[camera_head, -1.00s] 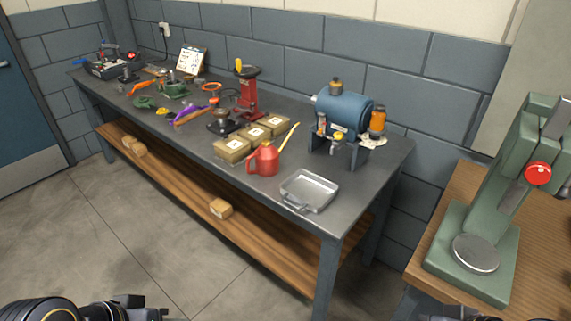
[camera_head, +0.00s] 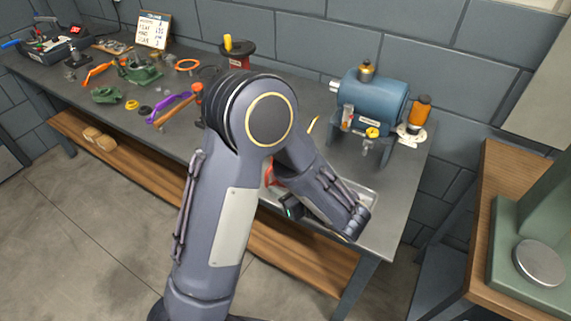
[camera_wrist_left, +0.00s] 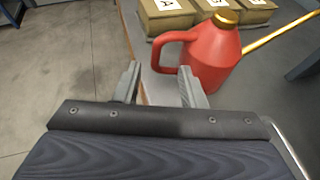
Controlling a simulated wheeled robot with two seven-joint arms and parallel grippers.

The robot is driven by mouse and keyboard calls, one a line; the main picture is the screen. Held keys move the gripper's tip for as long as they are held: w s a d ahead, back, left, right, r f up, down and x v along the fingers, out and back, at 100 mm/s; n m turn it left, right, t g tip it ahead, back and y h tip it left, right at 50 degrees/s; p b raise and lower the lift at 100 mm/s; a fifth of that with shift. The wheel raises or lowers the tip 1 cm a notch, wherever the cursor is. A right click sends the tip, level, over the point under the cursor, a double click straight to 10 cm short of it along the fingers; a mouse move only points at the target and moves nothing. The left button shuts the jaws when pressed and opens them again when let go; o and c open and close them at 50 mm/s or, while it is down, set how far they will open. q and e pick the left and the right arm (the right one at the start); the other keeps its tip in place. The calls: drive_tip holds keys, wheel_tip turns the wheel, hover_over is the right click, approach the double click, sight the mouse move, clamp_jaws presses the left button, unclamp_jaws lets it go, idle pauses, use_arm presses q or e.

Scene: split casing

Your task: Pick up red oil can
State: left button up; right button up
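The red oil can (camera_wrist_left: 212,55) stands upright on the workbench in the left wrist view, with its loop handle toward the left, a brass cap on top and a brass spout to the right. In the head view only a small red part of it (camera_head: 270,174) shows behind my left arm. My left gripper (camera_wrist_left: 158,80) is open, its two fingers apart and empty, just in front of the can's handle side. In the head view the gripper is mostly hidden by its own arm. My right gripper is in neither view.
Boxes with letter labels (camera_wrist_left: 168,14) stand behind the can. A metal tray (camera_head: 362,192) lies beside it, partly covered by my arm. A blue motor-like machine (camera_head: 372,102) stands at the bench's right. The bench's front edge runs under my gripper.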

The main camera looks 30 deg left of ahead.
use_arm(q)
drive_tip(key=shift+w+a+f, duration=0.15)
drive_tip(key=shift+a, duration=0.2)
drive_tip(key=x, duration=0.3)
drive_tip(key=p+x, duration=0.1)
drive_tip(key=x, duration=0.1)
drive_tip(key=shift+a+f, duration=0.2)
drive_tip(key=shift+a, duration=0.15)
drive_tip(key=shift+a+f+p, duration=0.2)
drive_tip(key=shift+a+p, duration=0.1)
drive_tip(key=shift+a, duration=0.05)
clamp_jaws()
